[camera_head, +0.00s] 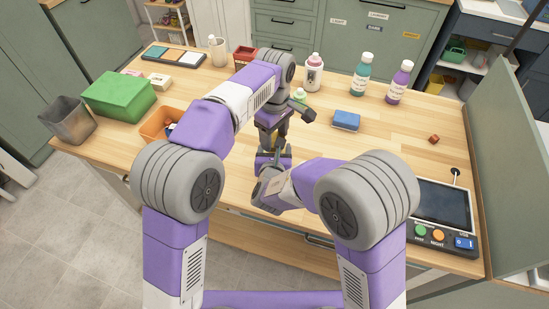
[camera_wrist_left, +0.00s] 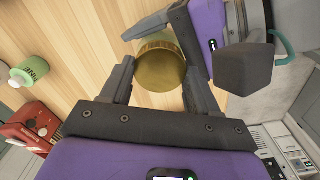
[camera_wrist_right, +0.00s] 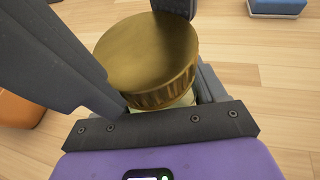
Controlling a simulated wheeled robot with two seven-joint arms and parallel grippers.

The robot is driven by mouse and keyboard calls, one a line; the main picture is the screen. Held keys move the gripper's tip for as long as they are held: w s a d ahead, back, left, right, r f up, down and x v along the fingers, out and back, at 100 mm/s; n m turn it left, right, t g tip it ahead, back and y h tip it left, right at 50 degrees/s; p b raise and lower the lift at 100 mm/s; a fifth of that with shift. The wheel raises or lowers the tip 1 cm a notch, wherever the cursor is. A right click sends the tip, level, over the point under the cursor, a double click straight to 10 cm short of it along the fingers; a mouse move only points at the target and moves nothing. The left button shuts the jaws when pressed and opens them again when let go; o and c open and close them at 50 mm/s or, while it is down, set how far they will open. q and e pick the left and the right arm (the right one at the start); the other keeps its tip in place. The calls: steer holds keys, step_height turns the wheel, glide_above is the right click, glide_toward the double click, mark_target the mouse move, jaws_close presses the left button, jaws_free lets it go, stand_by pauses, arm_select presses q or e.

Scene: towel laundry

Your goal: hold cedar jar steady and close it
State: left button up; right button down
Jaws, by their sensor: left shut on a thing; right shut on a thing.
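The cedar jar has a round brass-coloured lid with a ridged rim (camera_wrist_right: 150,60); a little of its pale body shows below the lid. In the left wrist view the lid (camera_wrist_left: 162,70) is between the fingers of my left gripper (camera_wrist_left: 160,82), which is shut on the jar. My right gripper (camera_wrist_right: 165,100) is also shut on the jar, its fingers beside it below the lid's top. In the head view my left gripper (camera_head: 273,150) comes down from above and my right gripper (camera_head: 268,180) is close below it; together they mostly hide the jar. I cannot tell how tightly the lid sits.
A blue sponge-like block (camera_head: 346,120) lies right of the grippers. Bottles (camera_head: 313,72) stand along the back. An orange bin (camera_head: 158,125) and a green box (camera_head: 119,95) are on the left. A control panel with a screen (camera_head: 443,203) is at the right. The table's right middle is mostly clear.

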arm_select(q)
steer(key=m, duration=1.6)
steer(key=shift+m, duration=0.4)
steer(key=o, duration=1.2)
steer(key=shift+c, duration=0.2)
